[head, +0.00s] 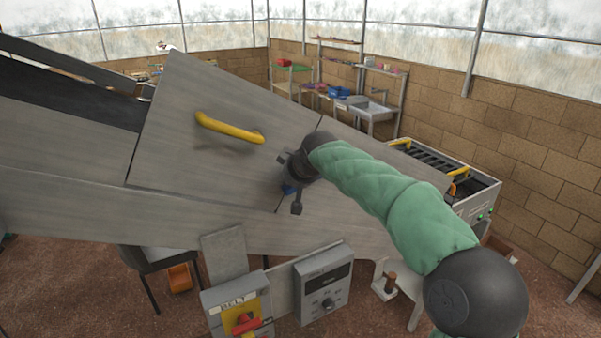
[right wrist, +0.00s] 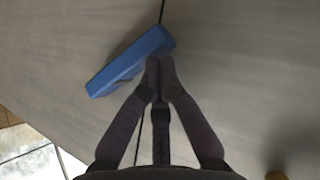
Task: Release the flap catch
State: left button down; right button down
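The flap (head: 195,150) is a grey sloping panel with a yellow handle (head: 230,129); it lies closed against the grey housing. The catch is a blue bar (right wrist: 128,63) lying slantwise across the dark seam in the right wrist view. In the head view only a small blue bit of the catch (head: 289,188) shows at the seam, the rest hidden by my gripper. My right gripper (right wrist: 160,72) has its fingertips together, at the lower right edge of the catch; I cannot tell whether they touch it. It also shows in the head view (head: 294,178). My left gripper is out of view.
Below the housing are a control box with a red and yellow switch (head: 241,320) and a grey box with a dial (head: 324,287). A machine with a black grille (head: 435,160) stands at the right. Shelves and a sink (head: 371,108) are by the brick wall.

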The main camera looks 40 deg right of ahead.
aim_at(291, 190)
jog(key=f+h+b, duration=0.1)
jog(key=b, duration=0.1)
jog(key=f+n+h+b, duration=0.1)
jog(key=b, duration=0.1)
jog(key=f+n+h+b, duration=0.1)
jog(key=h+b, duration=0.1)
jog(key=shift+w+a+f+b, duration=0.1)
jog(key=shift+a+f+b, duration=0.15)
jog(key=shift+a+b, duration=0.05)
jog(key=shift+d+f+b, duration=0.1)
jog(key=shift+b, duration=0.3)
jog(key=shift+r+g+p, duration=0.3)
jog(key=shift+p, duration=0.1)
jog(key=shift+d+r, duration=0.1)
jog(key=shift+d, duration=0.1)
jog(key=shift+s+d+r, duration=0.15)
jog(key=shift+s+d, duration=0.1)
jog(key=shift+d, duration=0.35)
